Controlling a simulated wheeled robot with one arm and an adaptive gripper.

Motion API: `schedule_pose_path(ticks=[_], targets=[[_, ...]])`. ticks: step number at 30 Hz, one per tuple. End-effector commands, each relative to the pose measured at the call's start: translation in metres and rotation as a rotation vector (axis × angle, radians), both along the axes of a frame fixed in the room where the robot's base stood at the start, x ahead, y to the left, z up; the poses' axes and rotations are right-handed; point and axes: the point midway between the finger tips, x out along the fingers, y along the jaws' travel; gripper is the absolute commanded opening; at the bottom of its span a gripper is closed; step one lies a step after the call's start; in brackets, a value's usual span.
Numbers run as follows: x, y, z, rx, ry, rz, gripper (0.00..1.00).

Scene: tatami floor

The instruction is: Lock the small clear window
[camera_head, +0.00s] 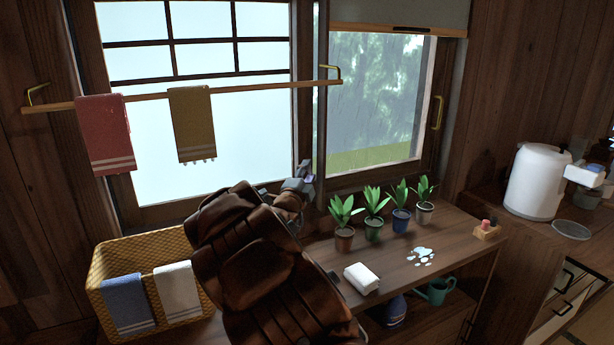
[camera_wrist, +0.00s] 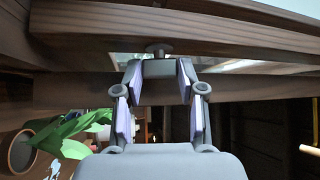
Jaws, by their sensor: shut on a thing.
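The small clear window (camera_head: 375,100) is on the right in the head view, with trees and grass showing through its pane. A larger pale window (camera_head: 215,130) is to its left. My gripper (camera_head: 305,178) is at the lower part of the dark frame between the two windows. In the wrist view, my gripper (camera_wrist: 159,78) is shut on a small grey latch piece (camera_wrist: 159,68). A round dark knob (camera_wrist: 158,48) sits just beyond it against the wooden frame (camera_wrist: 230,40). My arm hides part of the sill in the head view, and the latch's exact position is unclear.
Several potted plants (camera_head: 372,228) stand on the counter right of my gripper. A white folded cloth (camera_head: 361,277) and a water spill (camera_head: 422,254) lie in front. A towel rail (camera_head: 240,89) crosses the left window. A wicker basket (camera_head: 140,252) is at lower left.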

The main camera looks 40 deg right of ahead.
Motion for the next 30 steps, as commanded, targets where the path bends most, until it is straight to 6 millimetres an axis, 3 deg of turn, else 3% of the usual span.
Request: schedule_pose_path(ticks=[2,3,9,21,30], targets=[[0.000,0.000,-0.001,0.001,0.001,-0.002,0.05],[0.000,0.000,-0.001,0.001,0.001,-0.002,0.42],[0.000,0.000,0.000,0.001,0.000,0.000,0.63],[-0.001,0.002,-0.001,0.002,0.001,0.000,0.65],[-0.013,0.029,-0.005,0.001,-0.001,0.002,0.65]])
